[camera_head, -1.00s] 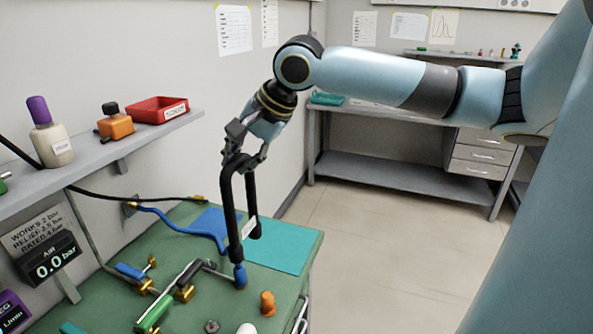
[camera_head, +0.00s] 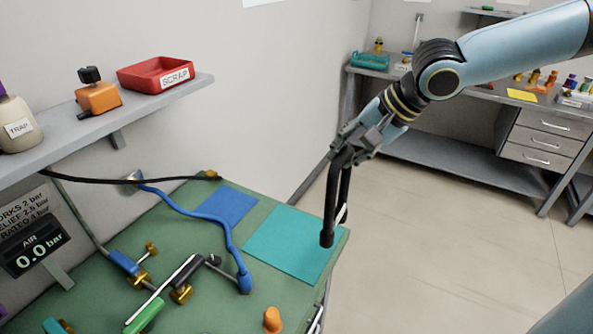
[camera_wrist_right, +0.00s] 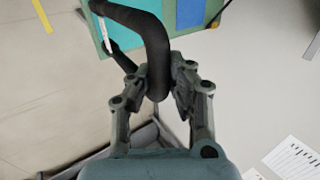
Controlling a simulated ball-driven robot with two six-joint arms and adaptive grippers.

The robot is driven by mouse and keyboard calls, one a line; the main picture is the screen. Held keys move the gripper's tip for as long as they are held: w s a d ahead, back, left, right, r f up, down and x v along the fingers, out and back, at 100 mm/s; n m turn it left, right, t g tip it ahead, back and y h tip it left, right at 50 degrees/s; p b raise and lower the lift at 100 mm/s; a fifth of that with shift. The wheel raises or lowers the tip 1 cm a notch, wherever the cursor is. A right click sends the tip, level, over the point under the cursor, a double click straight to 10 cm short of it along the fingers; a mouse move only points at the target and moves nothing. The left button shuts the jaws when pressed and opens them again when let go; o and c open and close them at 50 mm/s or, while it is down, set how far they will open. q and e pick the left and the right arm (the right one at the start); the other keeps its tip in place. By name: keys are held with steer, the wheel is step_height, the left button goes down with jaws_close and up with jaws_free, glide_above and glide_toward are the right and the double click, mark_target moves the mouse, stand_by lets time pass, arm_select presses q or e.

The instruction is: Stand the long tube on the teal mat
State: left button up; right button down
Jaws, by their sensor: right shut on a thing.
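The long tube (camera_head: 330,205) is black, bent like an upside-down U, with a white label on its farther leg. My right gripper (camera_head: 352,150) is shut on its bend at the top, and both legs hang down. The bend also shows between the fingers in the right wrist view (camera_wrist_right: 158,55). The teal mat (camera_head: 285,245) lies flat on the green bench near its right edge. The near leg's lower end appears over the mat's right part; I cannot tell whether it touches. My left gripper is not in view.
A blue mat (camera_head: 228,205) lies left of the teal one. A blue hose (camera_head: 205,217) and brass-and-green valve parts (camera_head: 148,312) take up the bench's left. An orange plug (camera_head: 272,319) stands near the front. A shelf with a red scrap tray (camera_head: 160,75) hangs at left.

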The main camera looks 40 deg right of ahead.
steer(key=w+r+b+x, duration=0.1)
steer(key=b+x, duration=0.3)
steer(key=x, duration=0.3)
steer(key=w+b+x, duration=0.1)
steer(key=b+x, duration=0.4)
steer(key=x, duration=0.3)
steer(key=shift+w+d+r, duration=0.15)
steer(key=shift+w, duration=0.45)
steer(key=c, duration=1.2)
jaws_free()
steer(key=shift+c, duration=0.2)
